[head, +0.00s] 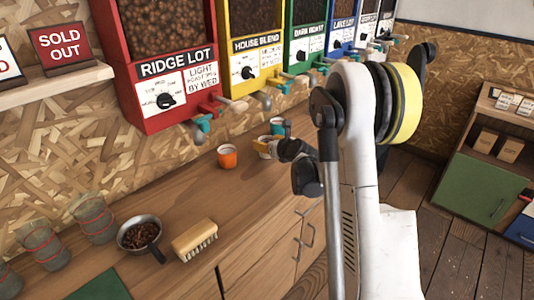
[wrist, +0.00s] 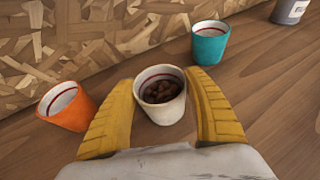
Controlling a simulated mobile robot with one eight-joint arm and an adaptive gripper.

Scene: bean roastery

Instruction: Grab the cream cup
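The cream cup (wrist: 166,109) stands upright with dark beans inside and a red line inside its rim. In the wrist view it is between the two yellow fingers of my gripper (wrist: 160,84), one on each side. The gaps are very small; I cannot tell whether either finger touches it. In the head view my gripper (head: 266,147) is low over the counter, and my arm partly covers it and the cup there.
An orange cup (head: 227,156) stands left of my gripper, and a teal cup (wrist: 209,45) stands behind to the right. The wooden counter (head: 185,195) also holds a brush (head: 194,240) and a pan of beans (head: 139,235). Bean dispensers (head: 165,60) overhang the back.

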